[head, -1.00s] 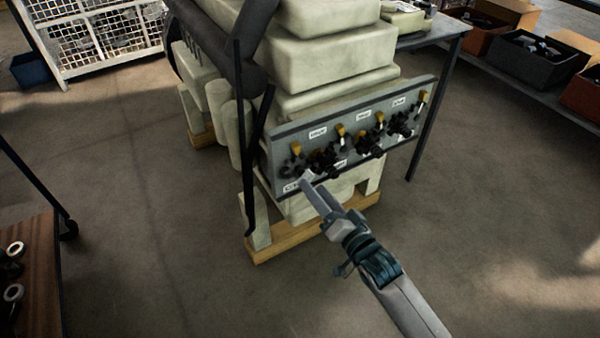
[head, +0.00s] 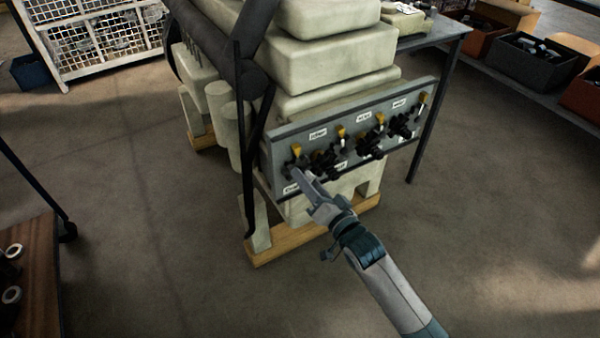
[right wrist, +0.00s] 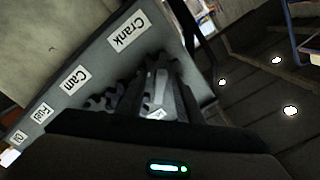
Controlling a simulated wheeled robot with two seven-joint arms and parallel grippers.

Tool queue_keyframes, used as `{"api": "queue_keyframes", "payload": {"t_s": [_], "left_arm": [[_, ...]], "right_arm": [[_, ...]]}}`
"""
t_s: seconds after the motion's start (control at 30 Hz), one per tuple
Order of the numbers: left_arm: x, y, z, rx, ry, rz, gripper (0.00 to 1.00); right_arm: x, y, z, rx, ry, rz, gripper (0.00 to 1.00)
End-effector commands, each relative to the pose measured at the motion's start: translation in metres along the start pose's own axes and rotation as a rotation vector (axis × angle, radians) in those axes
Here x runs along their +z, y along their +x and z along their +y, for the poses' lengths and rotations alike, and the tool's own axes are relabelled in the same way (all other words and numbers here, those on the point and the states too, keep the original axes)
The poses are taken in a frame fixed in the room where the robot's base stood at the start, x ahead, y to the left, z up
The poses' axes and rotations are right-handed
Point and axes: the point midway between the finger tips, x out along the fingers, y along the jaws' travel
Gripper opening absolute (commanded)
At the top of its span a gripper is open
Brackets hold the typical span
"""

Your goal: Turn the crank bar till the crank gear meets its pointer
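A grey panel (head: 285,139) on the engine's end carries a row of dark gears, with yellow pointers above them. The crank gear (head: 290,170) is at the panel's left end, below its yellow pointer (head: 296,149), and is partly hidden by my right gripper. My right gripper (head: 299,174) reaches up to it from the lower right, fingertips at or very near it. In the right wrist view, the "Crank" label (right wrist: 129,32) shows beside my right fingers (right wrist: 160,88). The crank bar cannot be made out clearly, nor any grip on it. My left gripper is out of view.
The pale engine (head: 325,65) stands on wooden blocks (head: 262,248). A grey table (head: 440,32) is behind right, and bins (head: 535,58) line a shelf at far right. A wooden bench (head: 38,275) is at lower left. The floor around the panel is clear.

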Motion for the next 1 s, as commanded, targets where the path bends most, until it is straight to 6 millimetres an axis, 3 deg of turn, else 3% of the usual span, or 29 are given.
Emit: {"api": "queue_keyframes", "payload": {"t_s": [0.03, 0.1, 0.13, 0.33, 0.6, 1.0], "left_arm": [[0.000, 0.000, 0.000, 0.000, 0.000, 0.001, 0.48], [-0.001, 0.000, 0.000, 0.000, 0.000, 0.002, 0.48], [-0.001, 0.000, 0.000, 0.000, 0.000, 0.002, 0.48], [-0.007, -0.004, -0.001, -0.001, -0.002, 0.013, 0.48], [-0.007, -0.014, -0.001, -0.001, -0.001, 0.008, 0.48], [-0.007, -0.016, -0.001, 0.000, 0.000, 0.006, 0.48]], "right_arm": [[0.000, 0.000, 0.000, 0.000, 0.000, 0.000, 0.20], [0.000, 0.000, 0.000, 0.000, 0.000, 0.000, 0.03], [0.000, 0.000, 0.000, 0.000, 0.000, 0.000, 0.00], [-0.001, 0.000, 0.000, 0.001, -0.036, 0.000, 0.00], [-0.001, -0.001, 0.000, 0.001, -0.302, -0.001, 0.00], [-0.001, -0.001, 0.000, 0.002, -0.366, -0.001, 0.00]]}}
